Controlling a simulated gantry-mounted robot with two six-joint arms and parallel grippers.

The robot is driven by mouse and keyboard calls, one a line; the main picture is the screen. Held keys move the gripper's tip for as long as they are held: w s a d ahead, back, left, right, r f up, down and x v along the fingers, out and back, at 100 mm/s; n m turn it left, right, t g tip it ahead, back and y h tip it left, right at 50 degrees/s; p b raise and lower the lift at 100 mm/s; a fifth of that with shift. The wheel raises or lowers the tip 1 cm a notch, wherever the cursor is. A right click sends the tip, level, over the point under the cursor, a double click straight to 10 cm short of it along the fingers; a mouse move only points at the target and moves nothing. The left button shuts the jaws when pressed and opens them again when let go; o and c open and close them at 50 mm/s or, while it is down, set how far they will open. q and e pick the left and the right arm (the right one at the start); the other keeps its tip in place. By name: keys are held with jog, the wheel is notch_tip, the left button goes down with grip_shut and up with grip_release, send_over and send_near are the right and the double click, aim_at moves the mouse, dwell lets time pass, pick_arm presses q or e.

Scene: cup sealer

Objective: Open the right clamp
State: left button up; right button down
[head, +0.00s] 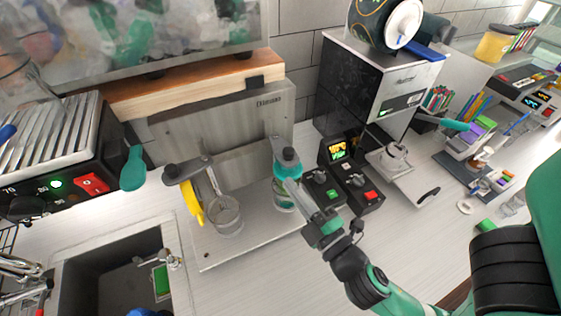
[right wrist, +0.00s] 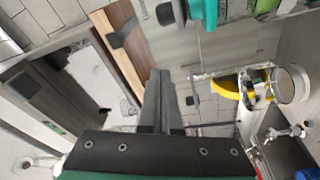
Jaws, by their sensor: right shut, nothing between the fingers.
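The right clamp (head: 286,163), with a grey top and a teal part, stands at the right of the metal cup sealer plate (head: 225,252) in the head view. A teal piece and black knob of it show at the top of the right wrist view (right wrist: 203,12). My right gripper (head: 303,200) is just in front of the right clamp in the head view. Its fingers (right wrist: 165,95) are together and empty in the right wrist view; whether they touch the clamp I cannot tell. The left clamp (head: 187,168) stands at the plate's left, with a yellow part below. My left gripper is not in view.
A clear cup (head: 226,215) stands under the left clamp. A greenish cup (head: 284,197) is partly hidden below the right clamp. Black control boxes (head: 357,188) stand close to the right of my gripper. A sink (head: 95,278) is at the front left.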

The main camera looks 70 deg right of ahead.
aim_at(282, 147)
jog(key=w+d+p, duration=0.1)
jog(key=d+p, duration=0.1)
jog(key=w+d+p, duration=0.2)
jog(key=d, duration=0.1)
jog(key=w+d+p, duration=0.1)
jog(key=w+d, duration=0.1)
jog(key=shift+w+d+p, duration=0.2)
jog(key=shift+d+p, duration=0.2)
jog(key=shift+f, duration=0.1)
dwell(0.3)
